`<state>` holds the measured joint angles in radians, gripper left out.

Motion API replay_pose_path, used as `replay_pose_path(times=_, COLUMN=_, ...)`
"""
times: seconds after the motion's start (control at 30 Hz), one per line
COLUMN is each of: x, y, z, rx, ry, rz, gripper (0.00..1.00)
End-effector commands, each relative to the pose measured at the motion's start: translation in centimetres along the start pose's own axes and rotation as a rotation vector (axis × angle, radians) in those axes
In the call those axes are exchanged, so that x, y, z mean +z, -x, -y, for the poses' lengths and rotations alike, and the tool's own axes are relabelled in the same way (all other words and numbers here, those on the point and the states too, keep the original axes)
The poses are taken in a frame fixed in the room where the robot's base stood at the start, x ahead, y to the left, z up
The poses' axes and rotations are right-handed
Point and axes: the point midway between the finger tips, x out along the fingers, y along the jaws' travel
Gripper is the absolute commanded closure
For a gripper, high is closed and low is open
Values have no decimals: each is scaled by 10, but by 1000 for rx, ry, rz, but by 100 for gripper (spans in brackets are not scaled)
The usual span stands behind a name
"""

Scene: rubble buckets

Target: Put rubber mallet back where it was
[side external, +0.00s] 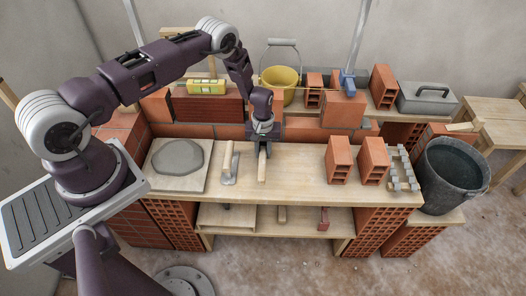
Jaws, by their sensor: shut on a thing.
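My gripper (263,153) points down over the middle of the wooden plank bench (300,190). It is shut on what looks like the rubber mallet (262,171), whose pale wooden handle shows below the fingers and points toward the camera. Its head is hidden or merges with the dark fingers. I cannot tell whether the mallet touches the bench top or is just above it.
A trowel (229,165) lies close left of my gripper, and a board with grey mortar (178,157) is further left. Bricks (339,160) stand to the right, near a dark bucket (452,170). Behind are a low brick wall (200,130) and a yellow bucket (281,82).

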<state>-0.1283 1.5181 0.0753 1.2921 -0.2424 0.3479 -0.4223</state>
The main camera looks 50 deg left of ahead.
Motion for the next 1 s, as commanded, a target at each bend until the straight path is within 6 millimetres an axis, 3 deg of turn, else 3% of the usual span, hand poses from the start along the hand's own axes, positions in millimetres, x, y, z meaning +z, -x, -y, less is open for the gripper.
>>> replay_pose_path(times=0.07, x=0, y=-2, z=0, rx=0, ry=0, rz=0, gripper=100)
replay_pose_path(times=0.1, x=0, y=-3, z=0, rx=0, ry=0, rz=1, gripper=75)
replay_pose_path(times=0.2, x=0, y=-2, z=0, rx=0, ry=0, rz=0, gripper=55)
replay_pose_path(times=0.6, x=0, y=5, z=0, rx=0, ry=0, rz=0, gripper=55)
replay_pose_path(times=1.0, x=0, y=89, z=0, rx=0, ry=0, rz=-1, gripper=55)
